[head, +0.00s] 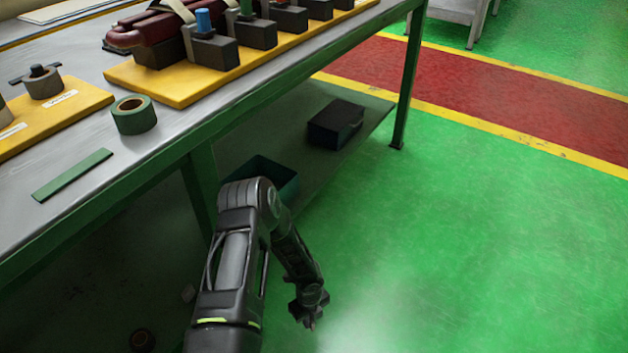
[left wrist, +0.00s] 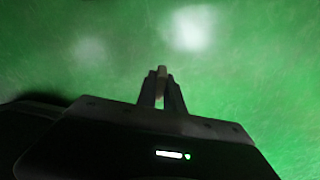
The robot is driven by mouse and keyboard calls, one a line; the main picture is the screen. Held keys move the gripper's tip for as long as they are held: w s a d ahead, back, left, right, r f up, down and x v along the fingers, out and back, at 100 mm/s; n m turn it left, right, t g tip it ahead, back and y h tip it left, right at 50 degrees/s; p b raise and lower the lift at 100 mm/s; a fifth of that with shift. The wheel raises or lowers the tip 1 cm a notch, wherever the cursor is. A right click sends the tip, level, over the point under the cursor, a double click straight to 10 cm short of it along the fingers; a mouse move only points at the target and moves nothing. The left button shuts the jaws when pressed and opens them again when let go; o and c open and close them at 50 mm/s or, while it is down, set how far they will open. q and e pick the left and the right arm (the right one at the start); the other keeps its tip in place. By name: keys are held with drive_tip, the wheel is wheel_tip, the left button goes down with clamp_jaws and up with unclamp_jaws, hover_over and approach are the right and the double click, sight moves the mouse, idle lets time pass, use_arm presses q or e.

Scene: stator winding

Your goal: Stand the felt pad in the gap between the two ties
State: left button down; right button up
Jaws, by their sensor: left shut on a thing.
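In the left wrist view the left gripper (left wrist: 162,77) is shut on a small pale tan piece (left wrist: 162,70), which looks like the felt pad. Only its end shows between the fingertips. A dark red coil bundle (head: 162,30) lies on dark blocks at the top of the head view, with a cream band (head: 180,10) around it, probably a tie. The frame edge cuts this off, so I cannot make out the gap. My right gripper is not in view.
The bench (head: 165,130) carries a yellow board (head: 180,92) with several dark blocks, another yellow board (head: 75,105), a green tape roll (head: 134,114) and a flat green strip (head: 72,175). A dark box (head: 335,124) stands on the lower shelf. Open floor lies to the right.

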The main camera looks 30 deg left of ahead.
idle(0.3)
use_arm(q)
drive_tip(key=b, duration=0.3)
hover_over(310, 339)
wheel_tip(310, 339, down, 6)
drive_tip(key=shift+f, duration=0.1)
wheel_tip(310, 339, down, 4)
drive_tip(key=shift+r+b, duration=0.1)
drive_tip(key=shift+b, duration=0.6)
